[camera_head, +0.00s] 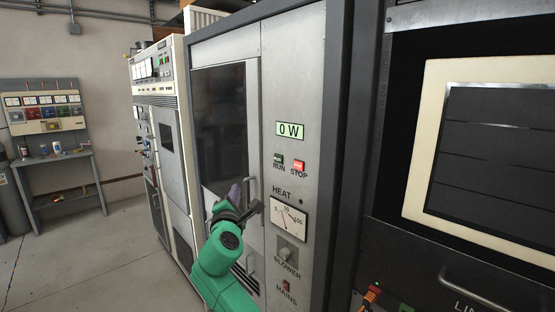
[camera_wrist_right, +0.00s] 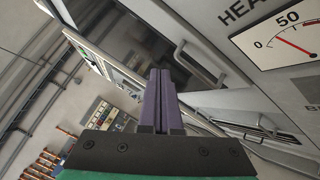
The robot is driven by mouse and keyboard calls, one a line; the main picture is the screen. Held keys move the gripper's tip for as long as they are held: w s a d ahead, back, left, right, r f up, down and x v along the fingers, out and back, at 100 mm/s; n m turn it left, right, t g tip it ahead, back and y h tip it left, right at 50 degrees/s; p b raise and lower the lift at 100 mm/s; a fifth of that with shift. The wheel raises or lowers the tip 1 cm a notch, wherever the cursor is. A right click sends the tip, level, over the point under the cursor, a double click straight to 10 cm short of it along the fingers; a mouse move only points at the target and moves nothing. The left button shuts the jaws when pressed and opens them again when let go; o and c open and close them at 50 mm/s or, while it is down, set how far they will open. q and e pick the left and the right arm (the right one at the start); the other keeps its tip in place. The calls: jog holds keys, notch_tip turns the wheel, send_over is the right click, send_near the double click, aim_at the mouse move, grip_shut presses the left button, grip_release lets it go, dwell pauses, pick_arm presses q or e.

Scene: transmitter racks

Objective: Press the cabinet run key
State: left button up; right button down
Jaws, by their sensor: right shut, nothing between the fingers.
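The green RUN key (camera_head: 279,160) is on the grey cabinet's front panel (camera_head: 290,75), with the word RUN below it. The red STOP key (camera_head: 299,167) is just to its right. My right gripper (camera_head: 238,192) is below and left of the RUN key in the head view, close to the cabinet's door handle; contact cannot be told. Its purple fingers are shut and empty, as the right wrist view (camera_wrist_right: 160,75) also shows. The RUN key does not show in the wrist view. My left gripper is not in view.
A vertical door handle (camera_head: 252,188) stands out from the cabinet. A grey workbench (camera_head: 55,160) is far left.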

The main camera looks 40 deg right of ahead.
jog(key=s+r+h, duration=0.2)
jog(key=s+r, duration=0.1)
jog(key=r, duration=0.4)
jog(key=shift+s+d+m, duration=0.15)
jog(key=shift+d+m, duration=0.15)
jog(key=shift+m, duration=0.1)
jog(key=shift+d, duration=0.1)
send_near(274, 156)
jog(key=shift+w+a+x, duration=0.15)
jog(key=shift+x, duration=1.1)
jog(key=shift+w+a+x, duration=0.15)
jog(key=shift+a+x, duration=0.05)
jog(key=shift+x, duration=1.05)
jog(key=shift+r, duration=0.2)
jog(key=shift+d, duration=0.4)
jog(key=shift+d+p, duration=0.35)
jog(key=shift+a, duration=0.75)
